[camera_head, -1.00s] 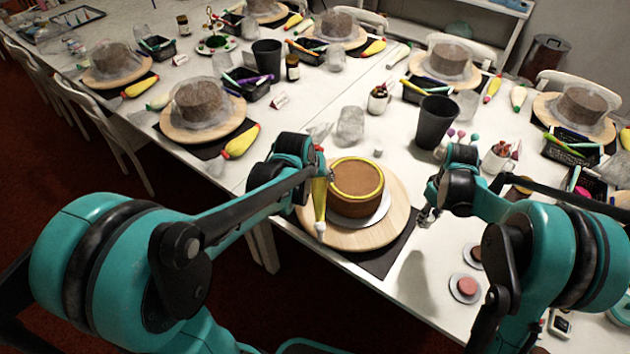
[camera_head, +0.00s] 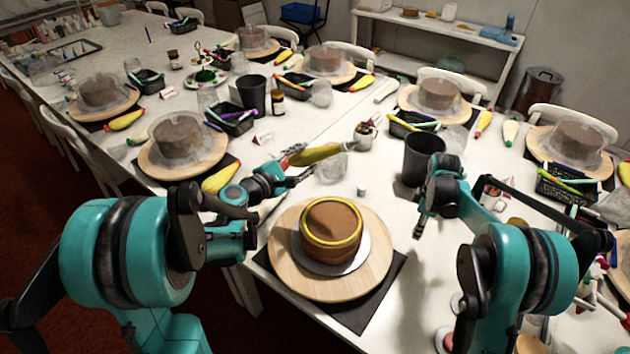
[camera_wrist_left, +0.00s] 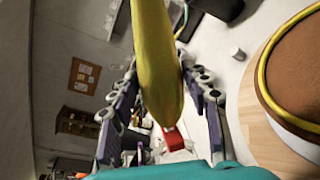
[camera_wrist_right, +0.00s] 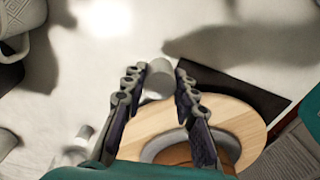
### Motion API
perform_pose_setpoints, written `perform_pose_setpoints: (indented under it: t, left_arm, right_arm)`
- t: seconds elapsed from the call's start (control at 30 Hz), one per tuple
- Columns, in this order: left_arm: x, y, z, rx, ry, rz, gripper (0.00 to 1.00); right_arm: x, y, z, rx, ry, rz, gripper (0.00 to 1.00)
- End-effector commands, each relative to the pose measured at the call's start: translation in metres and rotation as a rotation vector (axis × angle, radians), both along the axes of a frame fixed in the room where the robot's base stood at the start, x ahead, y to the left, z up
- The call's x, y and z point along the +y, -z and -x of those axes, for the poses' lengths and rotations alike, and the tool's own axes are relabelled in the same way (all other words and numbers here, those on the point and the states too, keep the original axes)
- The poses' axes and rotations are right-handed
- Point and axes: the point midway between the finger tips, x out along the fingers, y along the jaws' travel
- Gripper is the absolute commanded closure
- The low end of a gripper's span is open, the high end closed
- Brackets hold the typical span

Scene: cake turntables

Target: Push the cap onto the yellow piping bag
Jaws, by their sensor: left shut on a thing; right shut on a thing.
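The yellow piping bag (camera_head: 318,155) is held up behind the cake, tilted near level in the head view. My left gripper (camera_head: 292,178) is shut on it. In the left wrist view the bag (camera_wrist_left: 157,60) runs between the fingers, and a red part (camera_wrist_left: 174,137) shows at its near end. My right gripper (camera_head: 420,222) is right of the cake, above the table. In the right wrist view it is shut on a small whitish cylinder (camera_wrist_right: 160,78), which looks like the cap. The bag and this cylinder are well apart.
A brown cake (camera_head: 330,228) with a yellow ring stands on a round wooden board (camera_head: 285,265). A small white cylinder (camera_head: 362,190) stands on the table behind it. A black cup (camera_head: 421,160) stands near my right arm. Other cakes and bags line the table.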

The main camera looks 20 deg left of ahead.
Motion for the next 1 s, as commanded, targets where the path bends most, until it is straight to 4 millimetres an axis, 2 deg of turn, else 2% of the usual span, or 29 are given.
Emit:
perform_pose_setpoints:
  t: [0.37, 0.53, 0.67, 1.0]
  left_arm:
    - [0.005, -0.004, -0.002, -0.007, -0.012, 0.005, 0.67]
    - [0.005, -0.004, -0.002, -0.007, -0.011, 0.004, 0.67]
    - [0.004, -0.004, -0.002, -0.007, -0.011, 0.004, 0.67]
    - [0.004, -0.004, -0.002, -0.007, -0.01, 0.003, 0.67]
  right_arm:
    - [0.001, 0.0, -0.002, 0.001, -0.017, 0.0, 0.93]
    - [0.004, -0.009, -0.002, 0.033, 0.046, -0.007, 0.93]
    - [0.01, -0.027, -0.001, 0.103, 0.183, -0.018, 0.93]
    - [0.03, -0.091, 0.004, 0.355, 0.675, -0.064, 0.93]
